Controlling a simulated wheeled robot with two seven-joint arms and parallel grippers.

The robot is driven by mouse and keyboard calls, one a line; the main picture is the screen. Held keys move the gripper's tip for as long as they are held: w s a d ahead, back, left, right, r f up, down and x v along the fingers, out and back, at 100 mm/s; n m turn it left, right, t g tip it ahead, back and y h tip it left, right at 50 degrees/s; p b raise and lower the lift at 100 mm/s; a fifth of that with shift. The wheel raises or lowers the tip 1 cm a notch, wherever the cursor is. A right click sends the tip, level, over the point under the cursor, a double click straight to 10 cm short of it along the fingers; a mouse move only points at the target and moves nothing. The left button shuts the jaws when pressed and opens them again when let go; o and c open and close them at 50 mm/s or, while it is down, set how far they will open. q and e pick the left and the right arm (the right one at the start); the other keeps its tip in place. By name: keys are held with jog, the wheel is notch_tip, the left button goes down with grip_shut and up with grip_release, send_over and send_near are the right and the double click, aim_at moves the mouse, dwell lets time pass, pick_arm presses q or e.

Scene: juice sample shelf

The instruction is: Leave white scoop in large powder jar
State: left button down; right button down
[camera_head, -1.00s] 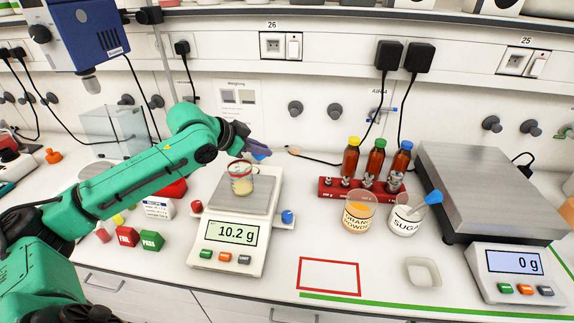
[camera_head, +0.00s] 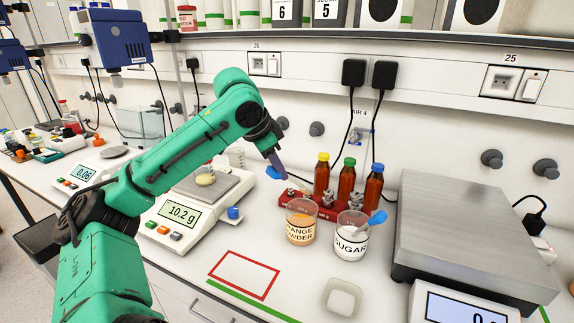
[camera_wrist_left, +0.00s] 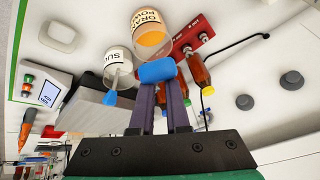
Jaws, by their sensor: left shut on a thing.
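My left gripper (camera_head: 280,170) is shut on a blue cylinder-shaped handle (camera_wrist_left: 157,71), which also shows in the head view (camera_head: 273,173). Whether a white scoop bowl is attached to it cannot be told. The gripper is up and to the left of the orange powder jar (camera_head: 300,236), apart from it. In the wrist view this jar (camera_wrist_left: 142,20) lies just beyond the handle. The sugar jar (camera_head: 350,246) stands right of it with a blue-handled scoop (camera_head: 374,217) leaning in it. My right gripper is not in view.
A red rack (camera_head: 290,200) with several capped brown bottles stands behind the jars. A scale (camera_head: 172,218) reading 10.2 g is at left, a big platform balance (camera_head: 465,235) at right. A white dish (camera_head: 342,298) and a red-outlined square (camera_head: 243,275) lie in front.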

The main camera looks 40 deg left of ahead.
pick_arm(q)
notch_tip(320, 180, down, 10)
jog(key=w+g, duration=0.1)
jog(key=shift+w+d+g, duration=0.3)
jog(key=shift+d, duration=0.05)
dwell(0.3)
jog(key=shift+r, duration=0.15)
jog(key=c, duration=0.8)
grip_release()
jog(key=shift+c, duration=0.2)
jog(key=p+v, duration=0.2)
jog(key=v, duration=1.2)
jog(key=shift+r+p, duration=0.25)
jog(key=shift+p, duration=0.1)
